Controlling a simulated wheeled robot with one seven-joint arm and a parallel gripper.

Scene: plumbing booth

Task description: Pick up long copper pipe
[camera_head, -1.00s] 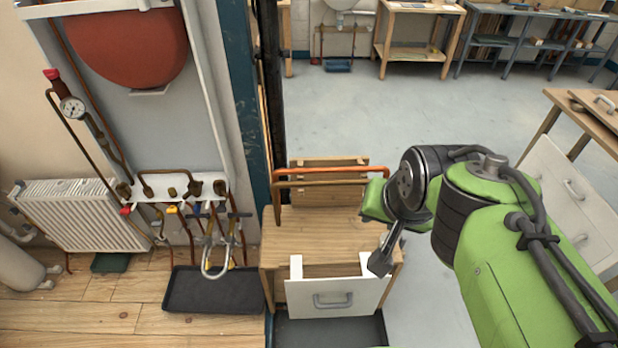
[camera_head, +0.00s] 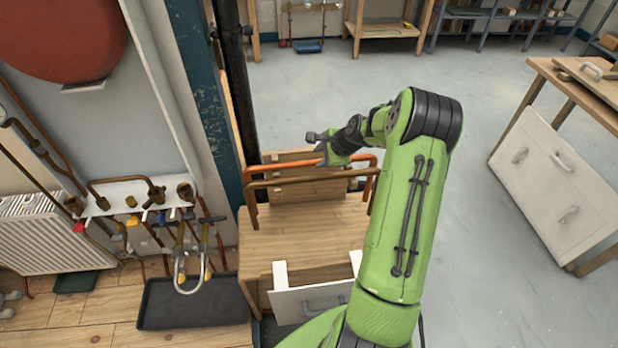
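A long bright orange copper pipe (camera_head: 283,168) with bent-down ends stands at the back of the small wooden bench (camera_head: 285,241). A duller brown pipe (camera_head: 288,182) of similar shape stands just in front of it. I cannot tell which one the task means. My gripper (camera_head: 318,149) is over the middle of the orange pipe, pointing left. It overlaps the back of the bench in the picture. The fingers are small and dark; contact with the pipe and the finger gap are unclear. My green arm hides part of the pipes' right side.
An open white drawer (camera_head: 305,301) juts from the bench front. A blue post (camera_head: 205,100) and a dark vertical pipe (camera_head: 236,90) rise left of the bench. Valves and a black tray (camera_head: 195,312) are further left.

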